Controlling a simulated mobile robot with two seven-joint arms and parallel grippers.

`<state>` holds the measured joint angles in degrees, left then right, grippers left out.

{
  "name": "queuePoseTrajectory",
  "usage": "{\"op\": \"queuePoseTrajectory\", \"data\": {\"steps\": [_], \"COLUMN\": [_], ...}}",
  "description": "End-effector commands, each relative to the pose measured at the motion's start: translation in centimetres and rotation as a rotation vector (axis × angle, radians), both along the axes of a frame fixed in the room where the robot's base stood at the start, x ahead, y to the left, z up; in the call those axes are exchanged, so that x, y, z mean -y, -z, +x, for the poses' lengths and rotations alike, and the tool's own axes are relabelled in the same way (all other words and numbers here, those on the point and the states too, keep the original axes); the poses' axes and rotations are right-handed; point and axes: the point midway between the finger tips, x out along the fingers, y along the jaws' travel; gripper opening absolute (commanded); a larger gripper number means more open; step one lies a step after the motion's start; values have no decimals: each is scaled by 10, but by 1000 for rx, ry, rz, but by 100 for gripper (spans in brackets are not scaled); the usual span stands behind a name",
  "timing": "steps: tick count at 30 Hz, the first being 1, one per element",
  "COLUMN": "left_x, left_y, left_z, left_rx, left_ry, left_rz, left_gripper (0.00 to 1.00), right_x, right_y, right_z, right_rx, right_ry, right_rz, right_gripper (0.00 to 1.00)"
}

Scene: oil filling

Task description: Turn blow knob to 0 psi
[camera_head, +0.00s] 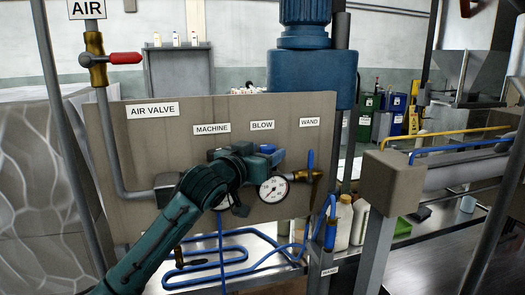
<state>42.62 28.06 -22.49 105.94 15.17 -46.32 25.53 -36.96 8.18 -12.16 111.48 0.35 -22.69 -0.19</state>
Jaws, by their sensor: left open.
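A board (140,150) carries the labels AIR VALVE, MACHINE, BLOW (262,126) and WAND. Below the BLOW label, a blue knob (267,148) shows partly. A round white pressure gauge (273,189) sits below it; its needle is too small to read. My left arm rises from the bottom left, and my left gripper (257,162) is at the blow knob, overlapping it in the picture. The gripper is open; I cannot tell whether its fingers touch the knob. My arm hides much of the machine fittings. My right gripper is not in view.
A red-handled valve (122,58) is on the air pipe at left. A brass wand valve (300,175) with a blue lever is just right of the gauge. Blue hose (235,262) lies coiled below the board. A square post (390,185) stands at right.

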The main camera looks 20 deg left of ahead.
Motion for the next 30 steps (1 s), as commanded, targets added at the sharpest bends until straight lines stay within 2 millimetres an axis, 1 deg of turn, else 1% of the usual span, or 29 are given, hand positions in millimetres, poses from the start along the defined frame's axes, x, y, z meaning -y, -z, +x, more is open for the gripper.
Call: {"op": "queuePoseTrajectory", "data": {"steps": [6, 7, 23, 30], "left_x": [0, 0, 0, 1], "left_y": [0, 0, 0, 0], "left_z": [0, 0, 0, 0], "left_rx": [1, 0, 0, 0], "left_ry": [0, 0, -1, -22], "left_rz": [0, 0, 0, -1], "left_gripper": [59, 57, 14, 14], "right_x": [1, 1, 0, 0], "right_y": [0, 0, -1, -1], "right_z": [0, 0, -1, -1], "right_rx": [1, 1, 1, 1], "right_ry": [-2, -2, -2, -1], "right_rz": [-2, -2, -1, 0], "right_gripper": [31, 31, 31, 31]}}
